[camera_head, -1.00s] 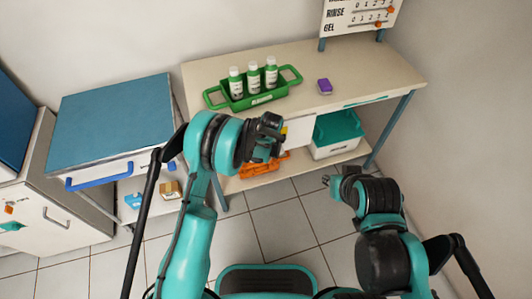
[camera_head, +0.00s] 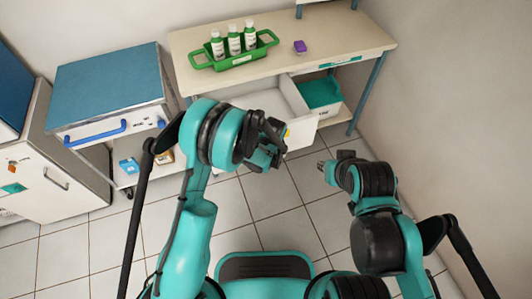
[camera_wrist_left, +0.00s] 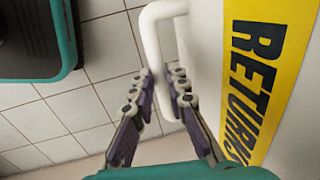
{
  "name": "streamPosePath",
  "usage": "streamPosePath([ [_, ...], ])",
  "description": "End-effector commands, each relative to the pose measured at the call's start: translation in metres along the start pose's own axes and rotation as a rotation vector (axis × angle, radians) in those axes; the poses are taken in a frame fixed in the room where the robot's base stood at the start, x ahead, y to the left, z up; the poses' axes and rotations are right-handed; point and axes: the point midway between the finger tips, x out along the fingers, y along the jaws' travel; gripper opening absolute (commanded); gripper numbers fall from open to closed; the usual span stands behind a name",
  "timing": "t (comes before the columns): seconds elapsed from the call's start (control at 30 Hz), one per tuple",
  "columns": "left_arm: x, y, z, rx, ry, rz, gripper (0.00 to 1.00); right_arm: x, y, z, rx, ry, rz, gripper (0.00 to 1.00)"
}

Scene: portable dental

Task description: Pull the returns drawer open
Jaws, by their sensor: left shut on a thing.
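The returns drawer (camera_head: 302,129) is a white drawer under the beige table, and it stands pulled out with its inside showing in the head view. In the left wrist view its front carries a yellow label reading RETURNS (camera_wrist_left: 258,75) and a white bar handle (camera_wrist_left: 151,45). My left gripper (camera_wrist_left: 165,90) is shut on the white handle, one finger on each side of it. In the head view the left gripper (camera_head: 274,150) partly hides the drawer front. My right gripper (camera_head: 326,170) is in front of the table, apart from the drawer; its fingers are too small to read.
A green carrier (camera_head: 234,60) with white bottles and a purple block (camera_head: 300,47) are on the table (camera_head: 370,38). A blue-topped cart (camera_head: 108,84) stands left. The tiled floor ahead is clear.

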Motion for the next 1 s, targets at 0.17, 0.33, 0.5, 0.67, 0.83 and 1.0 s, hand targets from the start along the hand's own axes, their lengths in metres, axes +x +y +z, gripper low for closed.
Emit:
streamPosePath([
  [0.17,-0.0015,0.0065,-0.0001,0.001,0.0,0.0,0.0,-0.0001,0.0,-0.0001,0.0,0.0,0.0,0.26],
  [0.33,-0.0016,0.0071,-0.0001,0.0,0.0,0.0,0.0,-0.0001,0.0,-0.0001,0.0,0.0,0.0,0.26],
  [0.5,-0.0015,0.007,-0.0001,0.0,0.0,0.0,0.0,-0.0001,0.0,0.0,0.0,0.0,0.0,0.26],
  [0.67,-0.0014,0.0069,-0.0001,0.0,0.0,0.0,0.36,0.0,0.0,0.0,0.0,0.0,0.0,0.26],
  [0.83,-0.0013,0.0069,-0.0001,0.0,0.0,0.0,0.36,0.0,0.0,0.0001,0.0,0.0,0.0,0.26],
  [1.0,-0.0098,0.0069,-0.0002,0.001,0.0,0.0,0.36,0.0,0.0,0.0001,0.0,0.0,0.0,0.26],
])
